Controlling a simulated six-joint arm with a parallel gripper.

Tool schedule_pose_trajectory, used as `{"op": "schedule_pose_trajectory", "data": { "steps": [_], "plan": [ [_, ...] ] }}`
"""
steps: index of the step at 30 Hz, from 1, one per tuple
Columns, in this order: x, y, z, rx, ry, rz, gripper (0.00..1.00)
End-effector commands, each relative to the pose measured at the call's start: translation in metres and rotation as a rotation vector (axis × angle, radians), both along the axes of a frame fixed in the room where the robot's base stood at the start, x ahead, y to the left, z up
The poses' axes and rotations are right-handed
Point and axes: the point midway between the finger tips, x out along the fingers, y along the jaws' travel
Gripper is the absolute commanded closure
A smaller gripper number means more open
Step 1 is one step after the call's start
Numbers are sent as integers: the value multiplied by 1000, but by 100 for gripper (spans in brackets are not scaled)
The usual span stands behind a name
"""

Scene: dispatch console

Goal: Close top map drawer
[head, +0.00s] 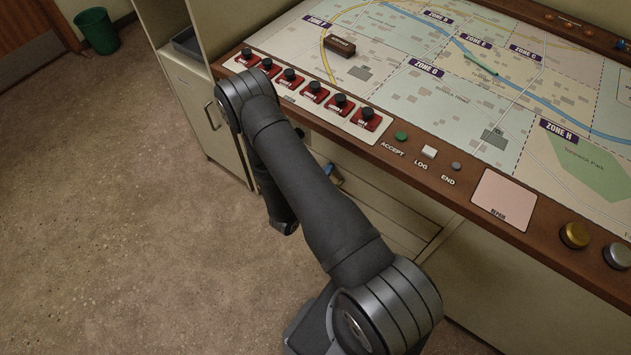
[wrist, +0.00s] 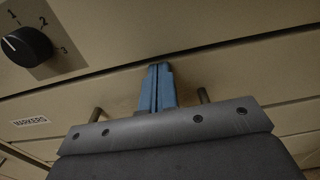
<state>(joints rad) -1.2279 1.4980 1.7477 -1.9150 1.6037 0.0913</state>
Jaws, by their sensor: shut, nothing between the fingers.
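In the wrist view, my gripper (wrist: 160,88) has its two blue fingers together, empty, pointing at a cream drawer front (wrist: 60,112) labelled MARKERS. The fingertips overlap the drawer front near its upper edge; I cannot tell whether they touch it. In the head view, my arm hides most of the drawer area; a cream drawer edge (head: 432,240) shows below the console. How far the drawer stands out is unclear.
The wooden console edge (head: 375,150) overhangs the drawers, with red switches (head: 315,92) along it. A black knob (wrist: 28,46) sits on the panel above the drawer. A cabinet door (head: 205,115) stands left.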

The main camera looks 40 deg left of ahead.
Motion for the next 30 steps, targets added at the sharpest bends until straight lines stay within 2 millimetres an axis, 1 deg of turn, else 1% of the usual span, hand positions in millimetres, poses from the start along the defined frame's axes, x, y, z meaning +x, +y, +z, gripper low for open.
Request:
{"op": "schedule_pose_trajectory", "data": {
  "steps": [2,4,12,21,25,30],
  "plan": [
    [-4,3,2,13,-5,-2,100],
    [-14,3,2,9,-5,2,100],
    [-60,2,1,1,-2,10,100],
    [-107,1,0,0,-3,9,100],
    [-123,1,0,1,-2,9,100],
    [-136,0,0,0,-2,6,100]
  ]
}}
